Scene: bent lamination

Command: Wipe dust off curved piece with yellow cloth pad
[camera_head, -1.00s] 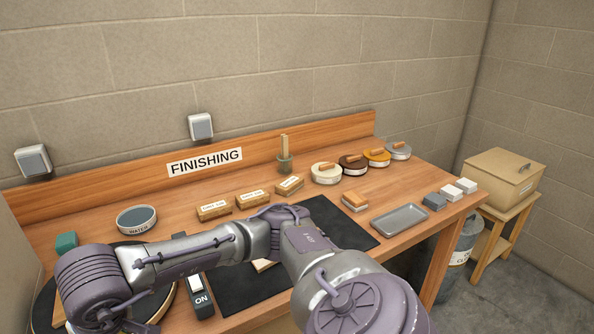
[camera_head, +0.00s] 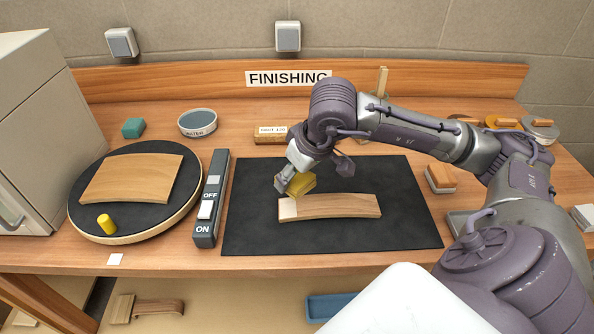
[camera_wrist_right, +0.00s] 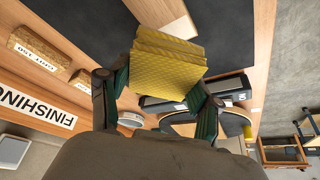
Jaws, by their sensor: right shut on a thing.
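The curved piece (camera_head: 335,206), a bent strip of light wood, lies on the black mat (camera_head: 410,225). Its left end is paler than the rest. My right gripper (camera_head: 291,183) is shut on the yellow cloth pad (camera_head: 303,184) at the piece's left end, near its far edge. I cannot tell whether the pad touches the wood. In the right wrist view, the pad (camera_wrist_right: 165,62) sits between the green-lined fingers of my right gripper (camera_wrist_right: 160,90), and part of the curved piece (camera_wrist_right: 160,12) shows beyond it. My left gripper is not in view.
A round turntable (camera_head: 80,205) at left carries another wooden panel (camera_head: 132,178) and a yellow peg (camera_head: 105,224). The ON/OFF switch bar (camera_head: 207,225) stands left of the mat. A sanding block (camera_head: 440,178) is to the right. The mat's front right is clear.

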